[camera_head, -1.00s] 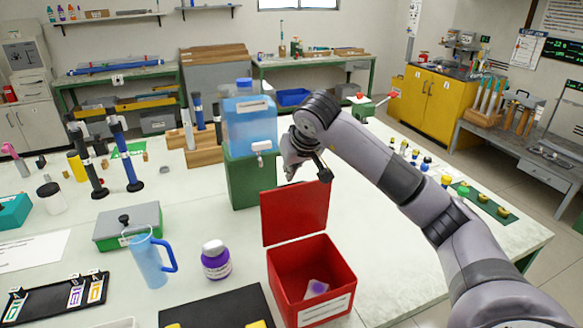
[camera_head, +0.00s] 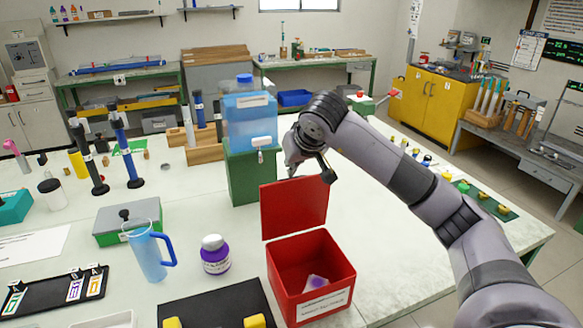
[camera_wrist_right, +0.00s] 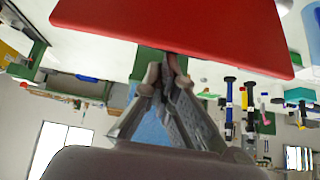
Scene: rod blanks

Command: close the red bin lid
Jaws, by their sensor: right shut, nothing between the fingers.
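The red bin (camera_head: 337,296) stands on the white bench with its lid (camera_head: 294,208) open and upright along its back edge. A small pale item with a purple patch (camera_head: 316,283) lies inside the bin. My right gripper (camera_head: 292,172) is shut and empty, just behind and above the lid's top edge in the head view. In the right wrist view the lid (camera_wrist_right: 180,25) spans the top, and the shut fingertips (camera_wrist_right: 172,65) are at its lower edge in the picture. I cannot tell whether they touch it. My left gripper is not in view.
A blue water container (camera_head: 250,122) on a green stand (camera_head: 243,178) is close behind the lid, near the gripper. A purple-labelled jar (camera_head: 215,257), a blue jug (camera_head: 149,250) and a black mat (camera_head: 222,305) are left of the bin. The bench to its right is clear.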

